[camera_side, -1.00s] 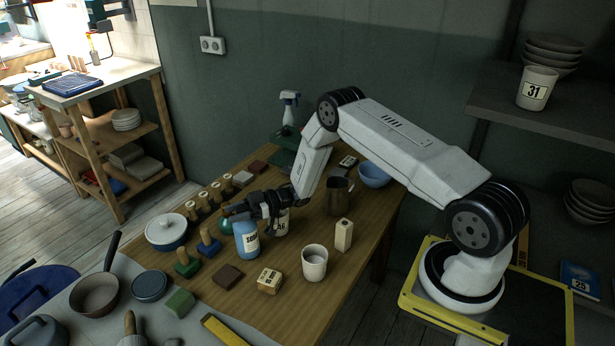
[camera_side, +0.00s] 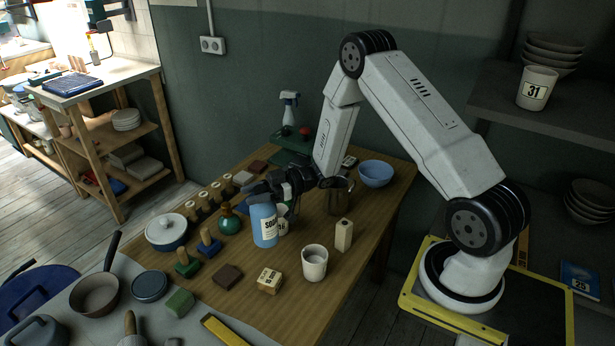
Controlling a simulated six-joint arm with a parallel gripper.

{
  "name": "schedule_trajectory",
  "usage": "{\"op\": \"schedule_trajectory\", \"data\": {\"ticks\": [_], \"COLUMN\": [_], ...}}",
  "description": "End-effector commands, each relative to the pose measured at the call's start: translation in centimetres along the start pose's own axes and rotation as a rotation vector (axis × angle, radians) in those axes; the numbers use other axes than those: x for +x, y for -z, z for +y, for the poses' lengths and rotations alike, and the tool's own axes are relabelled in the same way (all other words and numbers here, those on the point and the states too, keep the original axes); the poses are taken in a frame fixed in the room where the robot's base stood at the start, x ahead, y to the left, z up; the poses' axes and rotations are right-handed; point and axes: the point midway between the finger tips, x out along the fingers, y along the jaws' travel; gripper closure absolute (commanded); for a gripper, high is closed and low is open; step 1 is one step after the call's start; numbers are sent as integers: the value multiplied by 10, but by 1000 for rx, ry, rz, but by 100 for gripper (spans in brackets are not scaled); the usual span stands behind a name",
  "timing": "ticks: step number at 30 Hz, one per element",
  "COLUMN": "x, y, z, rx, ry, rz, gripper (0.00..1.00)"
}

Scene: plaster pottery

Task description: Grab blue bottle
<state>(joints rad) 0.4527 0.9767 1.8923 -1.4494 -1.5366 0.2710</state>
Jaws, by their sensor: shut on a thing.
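The blue bottle (camera_side: 264,225) has a white label with dark lettering, partly turned to the right. It hangs upright under my gripper (camera_side: 262,192), which is shut on its top. The bottle's cap is hidden by the dark fingers. The bottle appears to be raised over the wooden table (camera_side: 215,295), but its exact clearance is hard to tell. A pale bottle or jar with a label (camera_side: 284,225) stands just behind it, partly hidden.
A green round flask (camera_side: 229,221) stands to the left, near several stamps and a lidded pot (camera_side: 167,231). A white cup (camera_side: 314,262), a cream block (camera_side: 344,234), a dark metal jug (camera_side: 338,202) and a blue bowl (camera_side: 375,174) are to the right.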

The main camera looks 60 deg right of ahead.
Motion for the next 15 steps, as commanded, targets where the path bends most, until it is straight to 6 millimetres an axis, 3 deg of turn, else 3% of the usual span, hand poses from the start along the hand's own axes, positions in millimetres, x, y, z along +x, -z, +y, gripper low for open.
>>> {"op": "schedule_trajectory", "data": {"ticks": [6, 15], "x": [-16, -30], "y": [15, 27], "z": [-27, -50], "rx": [0, -2], "ry": [-1, -1], "rz": [2, 1], "gripper": [100, 100]}}
